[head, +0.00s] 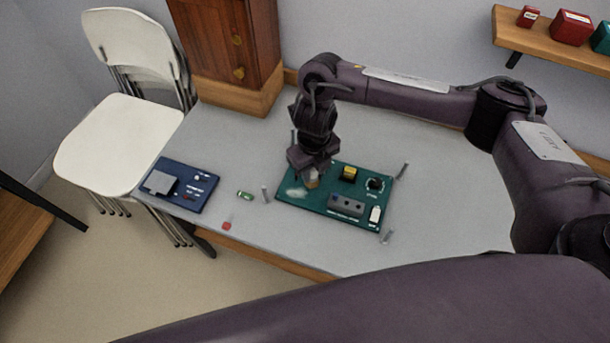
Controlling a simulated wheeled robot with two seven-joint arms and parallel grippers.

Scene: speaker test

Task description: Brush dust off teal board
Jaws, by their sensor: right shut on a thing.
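The teal board (327,211) lies on the grey table, with a yellow part, a dark round knob, a grey block and a small white part on it. A pale dust patch (297,192) shows on its left part. My right gripper (313,178) points down over the board's upper left, just right of the dust. It is shut on a small tan thing (313,183), perhaps a brush, mostly hidden by the fingers. I cannot tell whether that thing touches the board. My left gripper is not in view.
A dark blue board (205,191) lies at the table's left, with a small green part (245,195) and a red piece (227,226) nearby. Small grey posts (387,237) stand around the teal board. A wooden cabinet (226,50) stands behind. The table's right side (450,215) is clear.

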